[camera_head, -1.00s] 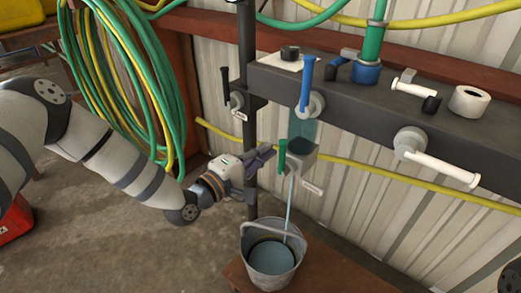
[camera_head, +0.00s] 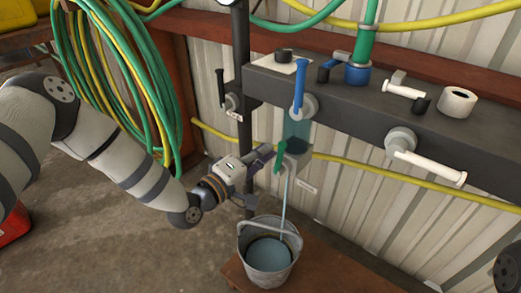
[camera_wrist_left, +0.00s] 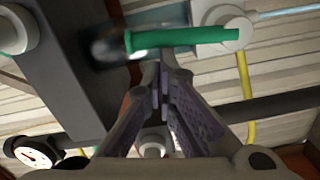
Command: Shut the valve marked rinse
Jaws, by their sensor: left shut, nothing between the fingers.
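A valve with a green lever (camera_head: 280,158) sits at the lower outlet of the pipework, with a small label plate (camera_head: 308,186) whose writing is too small to read. A thin stream of water runs from it into a metal bucket (camera_head: 268,284). My left gripper (camera_head: 268,154) is shut and empty, with its fingertips right beside the lever. In the left wrist view the green lever (camera_wrist_left: 190,37) lies across the picture just beyond the shut fingertips (camera_wrist_left: 158,75); I cannot tell whether they touch. My right gripper is not in view.
A blue lever (camera_head: 299,88), a black lever (camera_head: 220,88) and white handles (camera_head: 430,167) are on the dark beam (camera_head: 350,106) and post. A hose coil (camera_head: 110,80) hangs at the left. The bucket stands on a wooden surface (camera_head: 320,279).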

